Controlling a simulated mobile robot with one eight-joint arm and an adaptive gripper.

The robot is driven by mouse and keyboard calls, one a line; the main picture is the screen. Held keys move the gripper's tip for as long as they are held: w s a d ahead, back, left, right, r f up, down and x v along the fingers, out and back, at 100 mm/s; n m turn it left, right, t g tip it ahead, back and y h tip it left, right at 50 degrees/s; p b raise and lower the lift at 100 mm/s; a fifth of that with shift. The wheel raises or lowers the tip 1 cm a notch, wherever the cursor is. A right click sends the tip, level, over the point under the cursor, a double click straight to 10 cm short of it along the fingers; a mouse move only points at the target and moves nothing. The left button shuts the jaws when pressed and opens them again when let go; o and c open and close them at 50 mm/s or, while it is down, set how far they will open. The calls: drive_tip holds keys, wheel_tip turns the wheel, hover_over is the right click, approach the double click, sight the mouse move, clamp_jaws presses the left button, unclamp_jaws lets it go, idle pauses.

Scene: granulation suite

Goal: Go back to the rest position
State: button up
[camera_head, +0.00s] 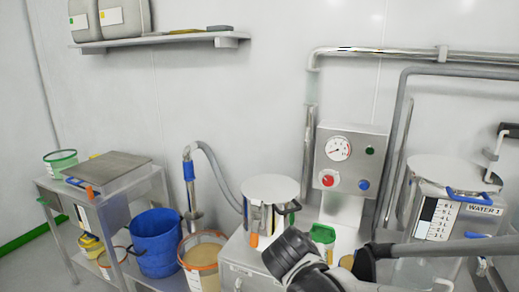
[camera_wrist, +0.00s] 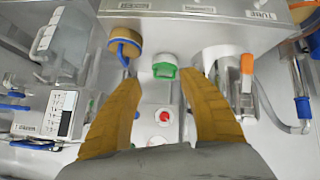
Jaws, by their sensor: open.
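My gripper (camera_wrist: 160,82) shows in the wrist view with two yellow-orange fingers spread apart. It is open and nothing is between the fingers. In the head view my dark arm crosses the lower right, and I cannot make out the fingers there.
The water tank (camera_head: 447,208) is at right. A blue bucket (camera_head: 156,243) and steel cart (camera_head: 120,205) are at left. A wall shelf (camera_head: 165,41) hangs above.

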drive_tip(key=s+d+n+y, duration=0.1)
drive_tip(key=s+d+y, duration=0.1)
drive_tip(key=s, duration=0.7)
drive_tip(key=s+d+n+g+y, duration=0.1)
drive_tip(key=s+d, duration=0.3)
drive_tip(key=s, duration=0.4)
drive_tip(key=shift+s+r+y, duration=0.35)
drive_tip(key=shift+r+y, duration=0.05)
drive_tip(key=shift+y, duration=0.2)
